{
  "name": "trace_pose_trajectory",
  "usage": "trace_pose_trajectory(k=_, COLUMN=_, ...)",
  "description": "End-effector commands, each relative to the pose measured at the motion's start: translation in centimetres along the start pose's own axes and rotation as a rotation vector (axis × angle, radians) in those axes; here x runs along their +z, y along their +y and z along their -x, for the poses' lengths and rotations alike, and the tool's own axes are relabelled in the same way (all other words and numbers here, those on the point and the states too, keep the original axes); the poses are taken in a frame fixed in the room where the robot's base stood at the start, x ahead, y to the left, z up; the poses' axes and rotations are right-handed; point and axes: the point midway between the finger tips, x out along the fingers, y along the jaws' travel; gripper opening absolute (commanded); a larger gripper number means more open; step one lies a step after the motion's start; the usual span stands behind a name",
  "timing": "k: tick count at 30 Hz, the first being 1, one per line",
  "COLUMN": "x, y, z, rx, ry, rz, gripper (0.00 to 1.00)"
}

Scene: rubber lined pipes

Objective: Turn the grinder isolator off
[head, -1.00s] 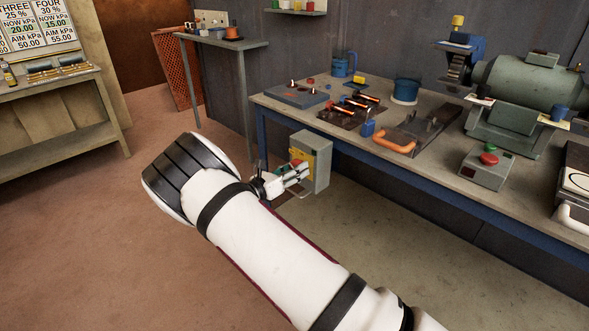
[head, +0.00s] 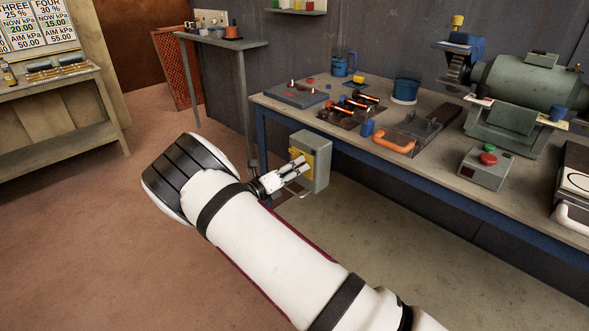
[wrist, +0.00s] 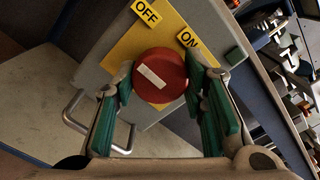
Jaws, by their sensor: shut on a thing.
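The grinder isolator is a grey box (head: 318,163) with a yellow plate, below the workbench's left front edge in the head view. In the wrist view its yellow plate (wrist: 118,48) carries an OFF label (wrist: 146,12) above the knob and an ON label (wrist: 187,40) to the upper right. The round red knob (wrist: 170,64) has a white bar, slanting from upper left to lower right. My gripper (wrist: 160,84) has its green-padded fingers on either side of the knob, shut on it. In the head view my gripper (head: 303,165) hides the knob.
A bent metal handle (wrist: 72,112) sticks out beside the plate. The workbench (head: 462,199) above holds a grinder (head: 520,85), a red-and-green button box (head: 486,168) and a clamp with an orange handle (head: 393,144). Open floor lies to the left.

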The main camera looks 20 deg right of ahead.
Motion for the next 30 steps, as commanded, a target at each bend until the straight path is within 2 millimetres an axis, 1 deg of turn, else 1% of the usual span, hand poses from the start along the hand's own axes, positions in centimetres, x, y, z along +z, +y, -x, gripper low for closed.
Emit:
trace_pose_trajectory(k=12, x=0.0, y=0.1, z=0.1, rx=0.003, ry=0.0, rz=0.008, gripper=0.11)
trace_pose_trajectory(k=13, x=0.0, y=0.1, z=0.1, rx=0.003, ry=0.0, rz=0.008, gripper=0.45)
trace_pose_trajectory(k=15, x=0.0, y=0.1, z=0.1, rx=0.003, ry=0.0, rz=0.008, gripper=0.59)
trace_pose_trajectory(k=25, x=0.0, y=0.0, z=0.2, rx=0.001, ry=0.0, rz=0.006, gripper=0.59)
trace_pose_trajectory(k=28, x=0.0, y=0.1, z=0.8, rx=0.002, ry=0.0, rz=0.006, gripper=0.59)
trace_pose_trajectory(k=30, x=0.0, y=0.1, z=1.8, rx=0.003, ry=-0.001, rz=0.006, gripper=0.59)
